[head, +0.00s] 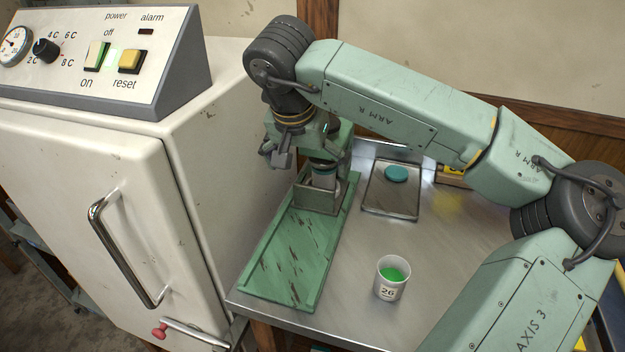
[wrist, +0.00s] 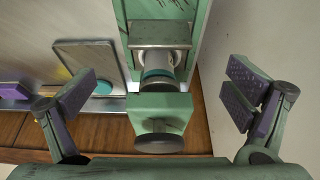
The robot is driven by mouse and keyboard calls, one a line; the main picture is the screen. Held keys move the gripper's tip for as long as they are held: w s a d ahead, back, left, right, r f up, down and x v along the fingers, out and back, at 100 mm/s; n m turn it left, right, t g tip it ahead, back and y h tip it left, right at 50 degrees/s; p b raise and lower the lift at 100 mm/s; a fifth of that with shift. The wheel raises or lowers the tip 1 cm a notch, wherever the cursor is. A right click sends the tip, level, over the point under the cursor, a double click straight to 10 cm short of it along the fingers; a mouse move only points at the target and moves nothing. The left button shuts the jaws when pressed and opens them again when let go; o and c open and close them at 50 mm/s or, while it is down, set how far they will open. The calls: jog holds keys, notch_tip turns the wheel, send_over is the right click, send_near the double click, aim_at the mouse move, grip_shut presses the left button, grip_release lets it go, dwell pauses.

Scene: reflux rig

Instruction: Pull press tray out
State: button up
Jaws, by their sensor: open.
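The press (head: 332,150) stands at the back left of the steel table. Its long green base (head: 285,255) runs toward the table's front edge. A small grey metal tray (head: 318,205) with a raised front lip sits on the base under the press's cylinder. In the wrist view the tray (wrist: 160,30) shows above the cylinder (wrist: 158,65) and the green press head (wrist: 160,108). My gripper (wrist: 162,95) is open and empty, its purple-padded fingers apart on either side of the press head. In the head view my gripper (head: 283,155) is over the press, partly hidden by my wrist.
A white cabinet (head: 90,200) with a bar handle stands close on the left. The table's front right is clear.

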aim_at(313, 187)
jog(key=p+x, duration=0.2)
jog(key=x, duration=0.8)
jog(key=shift+s, duration=0.15)
jog(key=shift+c, duration=0.4)
jog(key=c, duration=1.6)
